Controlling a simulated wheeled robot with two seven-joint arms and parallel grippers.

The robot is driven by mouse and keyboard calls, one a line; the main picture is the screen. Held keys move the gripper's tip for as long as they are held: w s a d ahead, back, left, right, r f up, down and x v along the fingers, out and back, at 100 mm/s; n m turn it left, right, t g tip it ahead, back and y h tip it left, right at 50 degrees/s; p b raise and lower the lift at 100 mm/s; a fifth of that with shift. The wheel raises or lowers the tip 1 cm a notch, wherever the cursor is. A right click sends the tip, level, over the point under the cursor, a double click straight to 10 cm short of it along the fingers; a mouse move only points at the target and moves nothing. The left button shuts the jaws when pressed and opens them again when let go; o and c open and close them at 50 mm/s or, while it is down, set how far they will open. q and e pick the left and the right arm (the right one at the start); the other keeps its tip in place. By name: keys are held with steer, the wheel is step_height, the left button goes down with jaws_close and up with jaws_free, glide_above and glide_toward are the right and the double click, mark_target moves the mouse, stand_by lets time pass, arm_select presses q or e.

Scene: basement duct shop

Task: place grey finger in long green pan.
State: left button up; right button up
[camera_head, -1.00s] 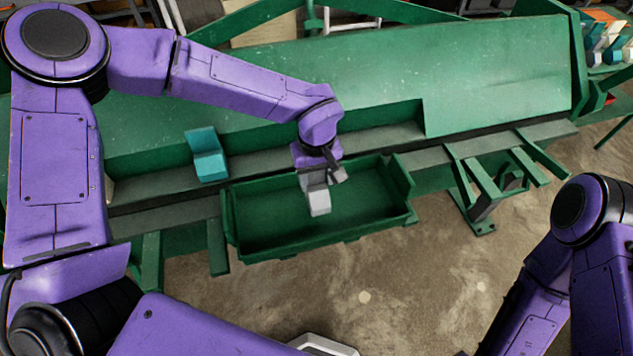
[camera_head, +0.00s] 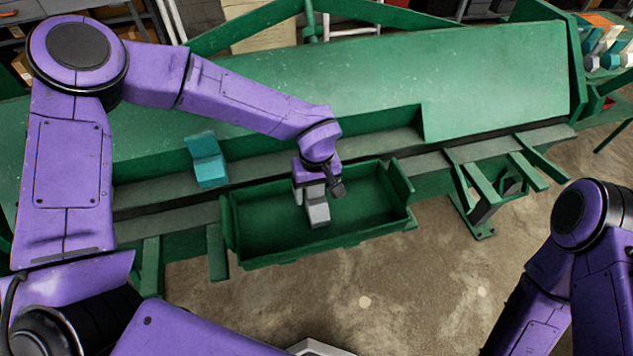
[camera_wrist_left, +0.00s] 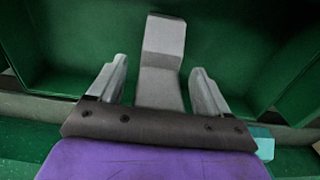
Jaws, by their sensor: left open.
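The grey finger (camera_head: 317,208) is a bent block inside the long green pan (camera_head: 375,232), near its middle. It also shows in the left wrist view (camera_wrist_left: 163,50) over the green pan floor. My left gripper (camera_head: 317,187) is open, low inside the pan. Its two jaws stand on either side of the finger's near end, with a gap on each side in the wrist view (camera_wrist_left: 157,88). Whether the finger's underside rests fully on the pan floor is hard to tell. My right gripper is out of view; only part of my right arm shows.
A teal bent block (camera_head: 207,160) stands on the green machine's (camera_head: 480,75) ledge, left of and behind the pan. More teal, white and orange blocks (camera_head: 605,45) sit at the far right. The concrete floor (camera_head: 400,300) in front is clear.

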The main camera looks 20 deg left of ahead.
mark_target(316, 199)
arm_select(q)
step_height(316, 199, up, 12)
steer(key=shift+b, duration=0.4)
